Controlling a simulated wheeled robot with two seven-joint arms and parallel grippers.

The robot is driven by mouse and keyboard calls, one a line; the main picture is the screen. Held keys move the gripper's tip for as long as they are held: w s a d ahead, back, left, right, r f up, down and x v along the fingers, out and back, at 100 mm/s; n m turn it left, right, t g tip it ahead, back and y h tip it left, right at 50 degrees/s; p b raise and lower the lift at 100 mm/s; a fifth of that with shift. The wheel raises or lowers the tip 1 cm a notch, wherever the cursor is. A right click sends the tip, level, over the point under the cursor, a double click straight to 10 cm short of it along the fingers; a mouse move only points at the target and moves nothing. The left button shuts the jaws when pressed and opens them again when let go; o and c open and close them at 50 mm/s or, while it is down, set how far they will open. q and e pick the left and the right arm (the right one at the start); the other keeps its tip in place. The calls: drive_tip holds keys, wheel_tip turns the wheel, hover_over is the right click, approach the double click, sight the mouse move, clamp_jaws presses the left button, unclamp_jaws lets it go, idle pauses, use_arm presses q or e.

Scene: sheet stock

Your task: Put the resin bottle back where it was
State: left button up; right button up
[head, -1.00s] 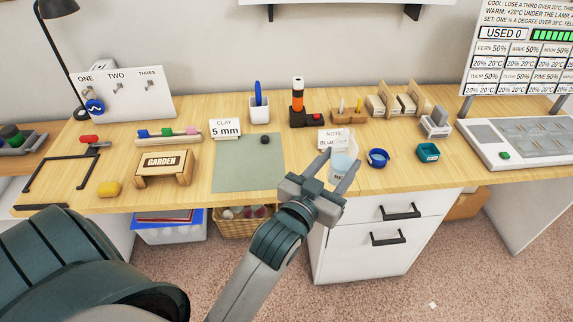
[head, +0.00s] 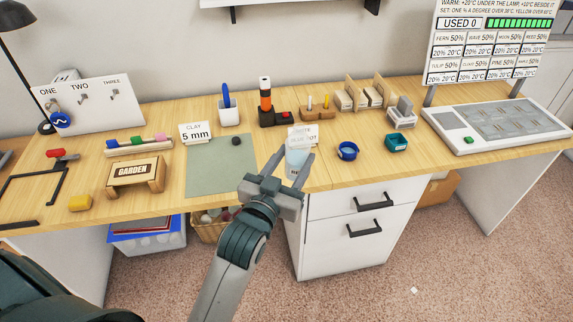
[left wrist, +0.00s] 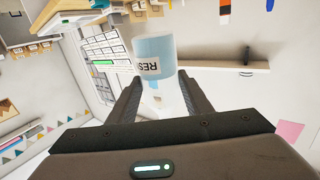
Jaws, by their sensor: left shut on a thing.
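The resin bottle (head: 296,163) is pale blue and translucent, held between the fingers of my left gripper (head: 294,157) in the head view, over the front part of the desk. In the left wrist view the bottle (left wrist: 155,58) shows a label that reads "RES", partly cut off, between the two fingers (left wrist: 160,84). A small note card (head: 303,134) stands behind the bottle, which covers part of its writing. I cannot tell how far the bottle's base is from the desk. My right gripper is not in view.
A grey-green mat (head: 217,165) lies left of the bottle, with a clay card (head: 195,133) by its back edge. A blue round pot (head: 347,151) and a teal container (head: 396,143) stand to the right. Drawers (head: 350,235) are below the desk's front edge.

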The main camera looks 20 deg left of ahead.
use_arm(q)
drive_tip(key=w+f+p, duration=0.1)
drive_tip(key=w+f, duration=0.2)
drive_tip(key=w, duration=0.4)
drive_tip(key=w+f+h+p, duration=0.1)
drive_tip(key=w+f+p, duration=0.1)
drive_tip(key=w, duration=0.5)
drive_tip(key=shift+w+d+f+m, duration=0.3)
drive_tip(key=shift+w+d+f, duration=0.1)
drive_tip(key=shift+f, duration=0.45)
drive_tip(key=shift+s, duration=0.1)
